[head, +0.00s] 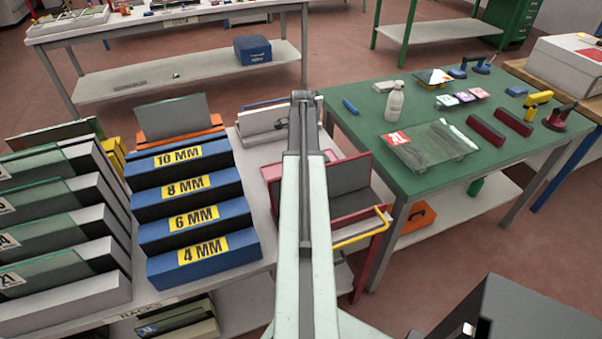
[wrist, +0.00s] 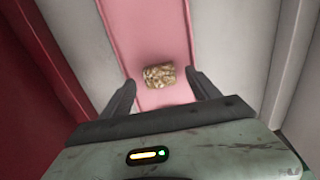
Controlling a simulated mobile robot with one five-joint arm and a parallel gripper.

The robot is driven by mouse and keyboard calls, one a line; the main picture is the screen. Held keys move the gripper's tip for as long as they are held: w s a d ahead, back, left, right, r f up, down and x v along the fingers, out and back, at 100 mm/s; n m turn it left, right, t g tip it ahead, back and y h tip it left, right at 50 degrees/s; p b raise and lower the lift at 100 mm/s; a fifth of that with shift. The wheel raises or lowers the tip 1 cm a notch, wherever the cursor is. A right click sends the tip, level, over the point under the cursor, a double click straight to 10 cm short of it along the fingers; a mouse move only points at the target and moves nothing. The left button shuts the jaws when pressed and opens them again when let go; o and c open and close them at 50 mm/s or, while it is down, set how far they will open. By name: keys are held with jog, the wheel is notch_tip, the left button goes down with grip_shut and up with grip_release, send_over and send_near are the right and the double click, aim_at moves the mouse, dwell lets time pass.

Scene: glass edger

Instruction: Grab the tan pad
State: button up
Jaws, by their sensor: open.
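The tan pad (wrist: 159,76) is a small, mottled tan and brown block in the wrist view. It lies on a pink strip (wrist: 150,30) between pale grey surfaces. My gripper (wrist: 163,84) is open, with one dark finger to the left of the pad and one to the right. The pad shows between the fingertips, with a gap on each side; I cannot tell how far above it the fingers are. In the head view my arm covers the spot, and I do not see the pad or the fingertips there.
A dark red wall (wrist: 35,70) stands at the left in the wrist view. In the head view, blue stepped racks (head: 195,215) stand left of my arm and a red frame with a yellow bar (head: 362,230) stands right. A green table (head: 420,183) holds several tools.

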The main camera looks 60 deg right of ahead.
notch_tip(320, 180, down, 2)
jog(key=shift+f+b, duration=0.1)
jog(key=shift+b, duration=0.25)
jog(key=shift+r, duration=0.25)
jog(key=shift+c, duration=0.3)
jog(key=c, duration=1.3)
jog(key=shift+c, duration=0.2)
notch_tip(320, 180, up, 10)
jog(key=p, duration=1)
